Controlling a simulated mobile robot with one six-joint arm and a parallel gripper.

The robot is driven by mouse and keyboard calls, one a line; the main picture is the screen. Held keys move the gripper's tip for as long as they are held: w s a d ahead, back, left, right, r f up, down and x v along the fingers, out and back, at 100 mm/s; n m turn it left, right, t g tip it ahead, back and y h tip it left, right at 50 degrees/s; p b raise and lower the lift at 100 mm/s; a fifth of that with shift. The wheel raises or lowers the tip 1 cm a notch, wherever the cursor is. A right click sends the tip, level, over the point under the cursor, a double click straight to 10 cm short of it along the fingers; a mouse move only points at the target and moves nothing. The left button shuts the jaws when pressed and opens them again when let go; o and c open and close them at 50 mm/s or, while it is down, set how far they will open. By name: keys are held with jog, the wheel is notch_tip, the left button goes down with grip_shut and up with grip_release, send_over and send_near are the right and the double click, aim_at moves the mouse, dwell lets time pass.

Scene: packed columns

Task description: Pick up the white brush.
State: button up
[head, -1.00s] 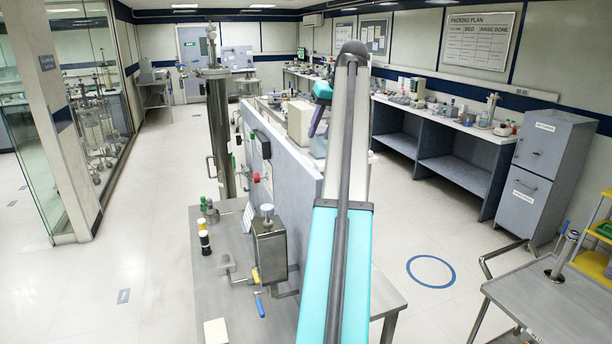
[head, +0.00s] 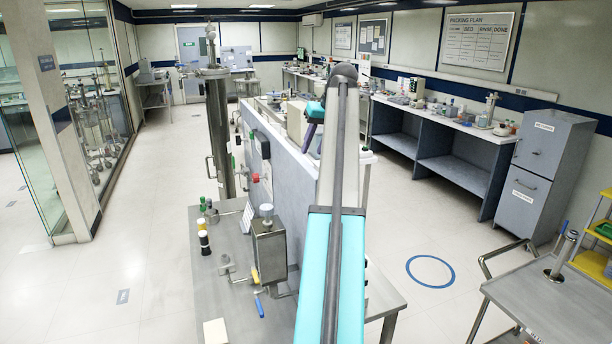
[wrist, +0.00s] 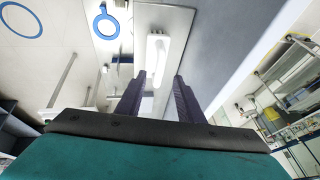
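A long white object that looks like the white brush (wrist: 157,48) lies on a grey table top (wrist: 178,18) in the wrist view. Its lower end reaches in line with the gap between my fingers. My gripper (wrist: 159,79) is open, with its two dark purple fingers apart and nothing seen held between them. I cannot tell how far the fingertips are above the brush. In the head view my gripper (head: 311,130) is mostly hidden behind my arm, and I cannot make out the brush there.
A grey partition (head: 292,160) runs beside my arm. A steel bench (head: 205,262) with a metal valve unit (head: 269,250) and black and yellow bottles (head: 204,241) stands at the front. In the wrist view a blue ring-shaped item (wrist: 105,22) is left of the brush.

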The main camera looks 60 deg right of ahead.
aim_at(308, 160)
jog(key=shift+x, duration=2.25)
jog(key=shift+c, duration=0.3)
grip_shut()
